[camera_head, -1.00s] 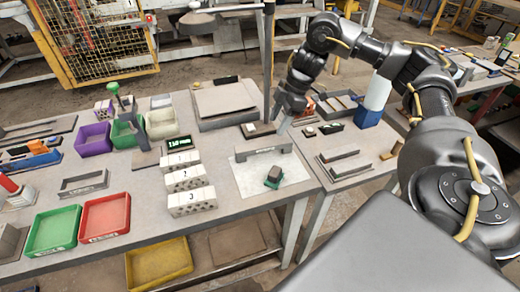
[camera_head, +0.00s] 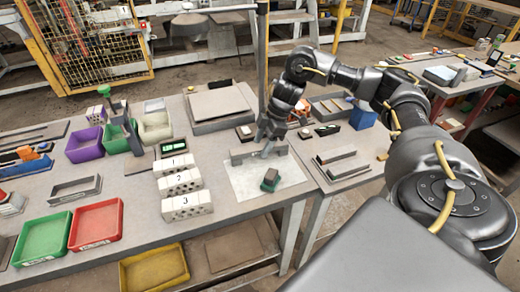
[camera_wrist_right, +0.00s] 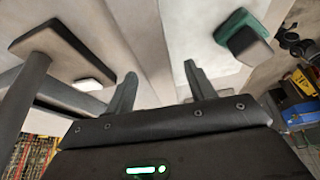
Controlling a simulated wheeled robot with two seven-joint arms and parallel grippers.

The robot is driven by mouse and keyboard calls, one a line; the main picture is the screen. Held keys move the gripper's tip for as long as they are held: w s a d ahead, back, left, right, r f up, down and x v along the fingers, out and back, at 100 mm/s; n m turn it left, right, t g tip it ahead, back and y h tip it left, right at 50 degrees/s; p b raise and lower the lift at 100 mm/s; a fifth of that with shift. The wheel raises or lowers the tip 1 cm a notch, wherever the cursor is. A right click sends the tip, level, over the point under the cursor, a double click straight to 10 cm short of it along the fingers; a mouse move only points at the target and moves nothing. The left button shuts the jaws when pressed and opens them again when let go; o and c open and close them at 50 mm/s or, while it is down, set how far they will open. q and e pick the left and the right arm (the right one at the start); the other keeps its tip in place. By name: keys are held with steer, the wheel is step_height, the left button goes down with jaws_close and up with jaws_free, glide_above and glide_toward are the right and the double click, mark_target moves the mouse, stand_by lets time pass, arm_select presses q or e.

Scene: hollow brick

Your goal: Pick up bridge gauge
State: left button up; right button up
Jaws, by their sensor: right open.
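The bridge gauge, a grey bar with short legs (camera_head: 240,157), stands on the back part of a white sheet (camera_head: 240,180) on the bench. My right gripper (camera_head: 264,150) points down at the gauge and partly covers its right half. In the right wrist view the two fingers (camera_wrist_right: 160,85) are apart, with a long grey strip (camera_wrist_right: 150,45) running between them, probably the gauge. I cannot tell whether the fingers touch it. My left gripper is not in view.
A green piece with a dark block (camera_head: 270,181) sits on the sheet, in front of the gauge. White numbered hollow bricks (camera_head: 182,182) stand to the left. A vertical post (camera_head: 262,60) rises behind.

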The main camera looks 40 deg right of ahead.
steer(key=shift+x, duration=1.2)
jaws_close()
